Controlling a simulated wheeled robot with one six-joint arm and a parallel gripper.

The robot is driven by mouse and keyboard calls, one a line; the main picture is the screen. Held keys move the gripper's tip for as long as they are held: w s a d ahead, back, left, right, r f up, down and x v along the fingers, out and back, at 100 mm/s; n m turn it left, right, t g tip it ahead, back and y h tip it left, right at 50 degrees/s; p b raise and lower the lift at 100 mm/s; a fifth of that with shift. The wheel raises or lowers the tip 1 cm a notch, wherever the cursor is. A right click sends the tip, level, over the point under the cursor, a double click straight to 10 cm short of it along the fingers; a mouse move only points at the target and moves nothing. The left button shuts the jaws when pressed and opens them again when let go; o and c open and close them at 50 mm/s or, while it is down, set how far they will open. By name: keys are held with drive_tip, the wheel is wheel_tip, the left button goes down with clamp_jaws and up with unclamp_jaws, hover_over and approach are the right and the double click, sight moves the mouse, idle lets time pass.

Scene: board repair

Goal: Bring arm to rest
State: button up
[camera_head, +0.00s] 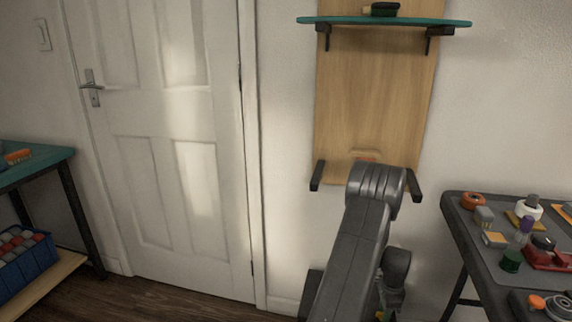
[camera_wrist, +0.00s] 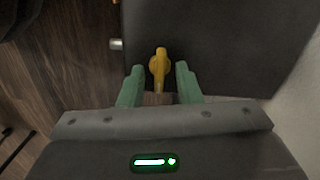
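My arm rises in front of the wooden wall board in the head view and bends over at its top. My gripper (camera_wrist: 160,67) points down, with its two green fingers apart in the wrist view. A yellow knob-like piece (camera_wrist: 160,72) shows in the gap between the fingers, narrower than the gap. I cannot tell how far beyond the fingertips it lies. A dark panel (camera_wrist: 215,40) is behind it. In the head view the gripper is mostly hidden low behind my arm.
The wooden board (camera_head: 375,100) carries a teal shelf (camera_head: 450,22) with a dark item on it. A dark table (camera_head: 470,235) with several small parts stands right. A teal bench (camera_head: 45,160) and blue crate (camera_head: 28,268) stand left. A white door (camera_head: 160,150) is shut; the floor before it is clear.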

drive_tip(key=n, duration=0.5)
drive_tip(key=shift+b, duration=0.4)
drive_tip(key=shift+n+b, duration=0.3)
drive_tip(key=shift+n, duration=1.1)
